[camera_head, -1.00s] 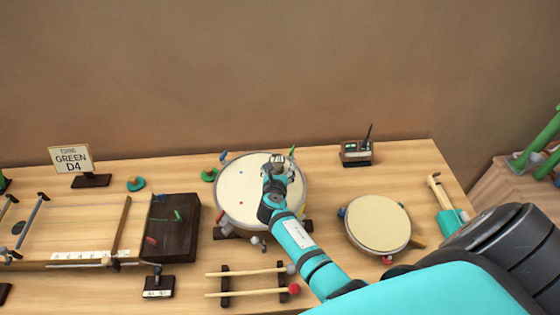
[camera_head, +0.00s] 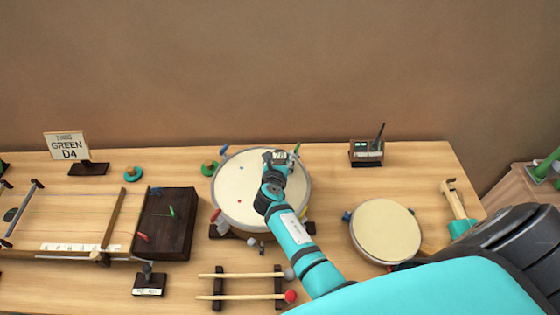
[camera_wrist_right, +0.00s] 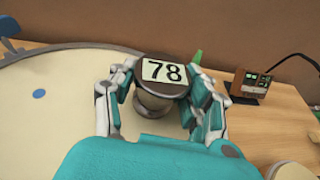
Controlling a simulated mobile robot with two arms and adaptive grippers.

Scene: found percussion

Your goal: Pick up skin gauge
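The skin gauge (camera_head: 280,156) is a small round dial on a short metal base, with a pale display reading 78. It is at the back right of the large drum (camera_head: 235,190). In the right wrist view the gauge (camera_wrist_right: 164,72) sits between the fingers of my right gripper (camera_wrist_right: 162,85), which appear to press on both sides of its dial. In the head view my right gripper (camera_head: 277,165) is at the gauge, over the drum skin. Whether the gauge's base touches the skin is unclear. My left gripper is not in view.
A small drum (camera_head: 385,230) stands to the right, and a dark box with an antenna (camera_head: 367,150) is behind it. Two mallets (camera_head: 245,275) lie on a rack in front. A dark wooden box (camera_head: 170,225) stands left. Coloured tuning pegs surround the large drum's rim.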

